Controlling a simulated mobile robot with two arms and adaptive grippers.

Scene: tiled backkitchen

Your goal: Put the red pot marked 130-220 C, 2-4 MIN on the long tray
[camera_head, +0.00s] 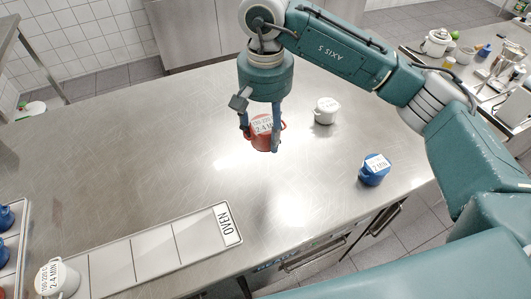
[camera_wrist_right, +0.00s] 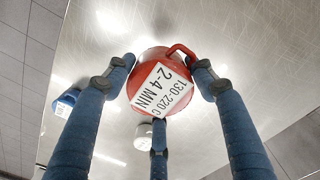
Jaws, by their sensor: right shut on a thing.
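The red pot (camera_head: 266,139) with a white label hangs in my right gripper (camera_head: 261,132) over the middle of the steel table. In the right wrist view the red pot (camera_wrist_right: 147,62) shows its label, 130-220 C, 2-4 MIN, between the blue-grey fingers of my right gripper (camera_wrist_right: 158,85), which are shut around it. I cannot tell how high it is above the table. The long tray (camera_head: 178,243), marked OVEN and divided into sections, lies at the table's front left. A white pot (camera_head: 68,279) with a label stands at its left end. My left gripper is not in view.
A white pot (camera_head: 325,111) stands right of the gripper, and a blue pot (camera_head: 373,170) near the table's right edge. Another tray with blue pots (camera_head: 5,217) is at the far left. The table (camera_head: 130,150) between the red pot and the long tray is clear.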

